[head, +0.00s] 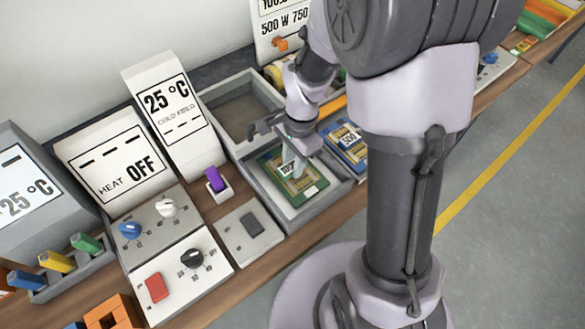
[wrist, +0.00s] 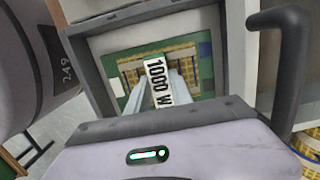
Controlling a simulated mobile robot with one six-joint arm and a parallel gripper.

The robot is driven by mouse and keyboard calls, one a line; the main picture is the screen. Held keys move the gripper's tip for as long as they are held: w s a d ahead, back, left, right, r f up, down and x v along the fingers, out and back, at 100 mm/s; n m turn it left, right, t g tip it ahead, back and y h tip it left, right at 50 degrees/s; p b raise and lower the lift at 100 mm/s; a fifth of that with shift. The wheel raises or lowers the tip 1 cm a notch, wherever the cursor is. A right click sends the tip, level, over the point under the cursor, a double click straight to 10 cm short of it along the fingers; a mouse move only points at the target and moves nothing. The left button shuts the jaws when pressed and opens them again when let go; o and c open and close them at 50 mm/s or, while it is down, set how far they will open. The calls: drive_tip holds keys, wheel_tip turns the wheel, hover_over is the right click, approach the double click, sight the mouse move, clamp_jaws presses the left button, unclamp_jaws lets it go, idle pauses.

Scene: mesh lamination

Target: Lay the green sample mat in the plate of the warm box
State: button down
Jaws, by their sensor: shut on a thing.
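The green sample mat (head: 312,189) has a yellow-patterned middle and a white label reading 1000 W. It lies within the walls of a grey open box (head: 259,186), over its pale floor; I cannot tell whether it rests there or hangs just above. My gripper (head: 293,168) points down over the mat's middle. In the wrist view, my gripper (wrist: 158,96) has its fingers shut at the white label (wrist: 157,80) of the mat (wrist: 205,52). The grey frame surrounds the mat there. No writing marks this box as the warm box.
An open grey box (head: 238,112) stands behind. A blue mat (head: 345,142) labelled 500 lies to the right. Left are a purple block (head: 215,180) in a white holder, a switch plate (head: 250,223), knob panels (head: 180,270), a HEAT OFF display (head: 115,165) and a 25 °C display (head: 165,110).

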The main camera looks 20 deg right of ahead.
drive_tip(key=shift+f, duration=0.75)
drive_tip(key=shift+r, duration=0.2)
drive_tip(key=shift+f, duration=0.1)
drive_tip(key=c, duration=1.1)
unclamp_jaws()
wheel_tip(320, 180, up, 12)
drive_tip(key=d+p, duration=0.1)
drive_tip(key=p, duration=0.4)
drive_tip(key=s+a+r+n+t, duration=0.1)
drive_tip(key=s+r+n+t, duration=0.1)
drive_tip(key=s+r+n, duration=0.1)
drive_tip(key=s+a+r+n+t, duration=0.2)
drive_tip(key=s+r+n, duration=0.1)
drive_tip(key=s+r, duration=0.2)
drive_tip(key=s+a+r+n+t, duration=0.2)
drive_tip(key=s+r+n, duration=0.2)
drive_tip(key=r, duration=0.2)
drive_tip(key=shift+s+r+y, duration=0.3)
drive_tip(key=shift+s+r, duration=0.05)
drive_tip(key=shift+s, duration=0.05)
